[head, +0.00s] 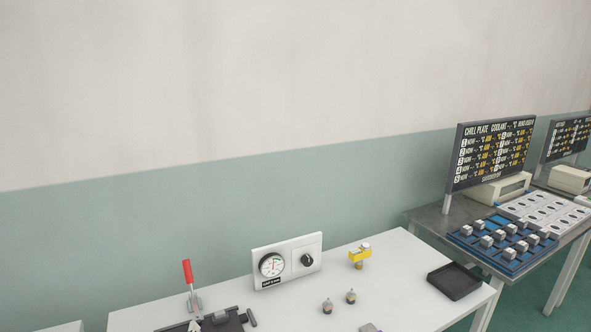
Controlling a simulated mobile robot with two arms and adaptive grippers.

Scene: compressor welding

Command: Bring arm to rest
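Neither of my arms nor grippers shows in the head view. A white table (405,273) stands in the lower middle. On it is a toggle clamp with a red handle (187,272), upright, on a dark fixture (222,321) cut off by the bottom edge. A white gauge panel (288,261) with a dial and a black knob stands behind. A yellow-topped part (360,254) stands to its right. Two small metal-and-dark parts (327,306) (351,296) stand in front of the panel.
A black tray (455,281) lies empty at the table's right end. A grey table (429,219) at right holds a blue rack (467,240) of metal blocks, a white grid plate (545,212) and a chill plate sign (492,153). A second sign (567,139) stands behind. The wall runs behind the tables.

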